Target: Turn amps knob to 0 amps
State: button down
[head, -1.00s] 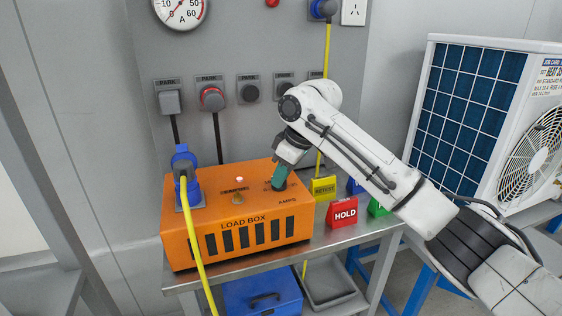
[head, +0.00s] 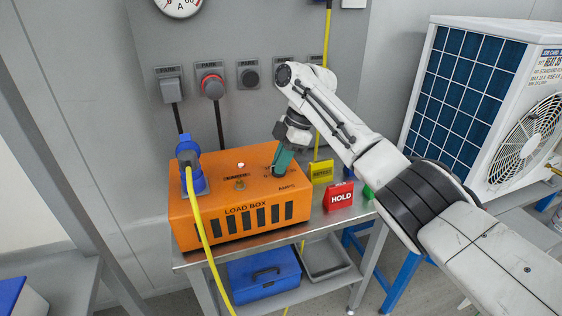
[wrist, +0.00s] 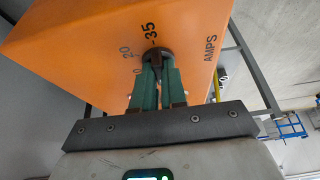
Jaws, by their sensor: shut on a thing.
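The orange load box (head: 205,220) stands on the metal table. Its amps knob is hidden behind my fingers in the head view; in the wrist view the dark round amps knob (wrist: 157,56) shows at the fingertips. My gripper (head: 282,160) reaches down to the right part of the box top. Its green fingers, also in the wrist view (wrist: 158,72), are shut on the knob from both sides. Printed marks 0, 20 and 35 (wrist: 150,31) run around the knob, with 35 just beyond it. The AMPS label (wrist: 210,47) is to the right. I cannot tell the knob's exact pointer direction.
A yellow cable hangs from the blue plug (head: 190,165) on the box's left. A yellow sign (head: 322,172) and a red HOLD sign (head: 339,196) stand close to the right. A blue case (head: 262,276) and a grey tray (head: 326,256) sit below.

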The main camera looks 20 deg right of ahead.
jog(key=shift+n, duration=0.3)
jog(key=c, duration=1.2)
grip_release()
jog(key=shift+r, duration=0.1)
jog(key=v, duration=1)
jog(key=shift+w+d+r, duration=0.1)
jog(key=shift+w+r, duration=0.05)
jog(key=shift+r, duration=0.1)
